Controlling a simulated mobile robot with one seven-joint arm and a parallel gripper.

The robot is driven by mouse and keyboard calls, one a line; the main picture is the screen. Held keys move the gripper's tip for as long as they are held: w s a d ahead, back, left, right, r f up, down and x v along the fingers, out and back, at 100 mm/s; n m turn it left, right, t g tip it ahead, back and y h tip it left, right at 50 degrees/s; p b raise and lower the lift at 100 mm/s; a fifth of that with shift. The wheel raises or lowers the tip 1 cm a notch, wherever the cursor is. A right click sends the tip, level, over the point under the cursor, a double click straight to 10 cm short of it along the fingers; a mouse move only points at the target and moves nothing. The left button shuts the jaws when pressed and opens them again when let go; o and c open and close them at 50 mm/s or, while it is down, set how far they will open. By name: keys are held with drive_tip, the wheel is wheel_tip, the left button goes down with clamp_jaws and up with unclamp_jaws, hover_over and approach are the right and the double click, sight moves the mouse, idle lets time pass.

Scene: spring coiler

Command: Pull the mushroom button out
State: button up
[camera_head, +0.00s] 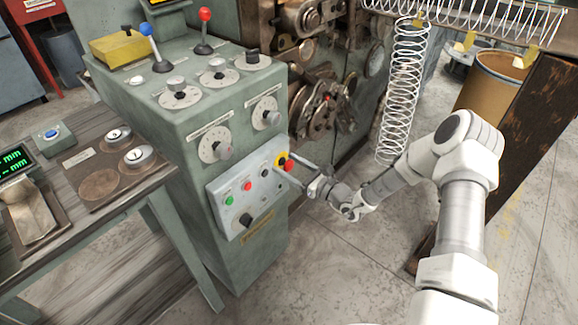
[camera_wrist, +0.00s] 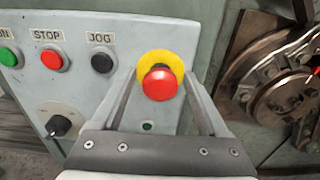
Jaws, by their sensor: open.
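The red mushroom button (camera_wrist: 160,84) sits on a yellow ring (camera_wrist: 153,64) on the grey-white control panel (camera_wrist: 40,90). In the head view the button (camera_head: 289,165) is at the panel's upper right. My gripper (camera_wrist: 158,80) is open in the wrist view, with one finger on each side of the button. No clear contact between the fingers and the button shows. In the head view my gripper (camera_head: 296,168) reaches the panel from the right, and its fingertips are close to the button.
Green, red and black buttons and a black rotary knob (camera_wrist: 58,126) are left of the mushroom button. Coiler machinery (camera_wrist: 285,95) stands to the right. A hanging spring (camera_head: 402,90) is behind my arm. A side table (camera_head: 100,215) stands at left.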

drive_tip(key=shift+c, duration=0.4)
clamp_jaws()
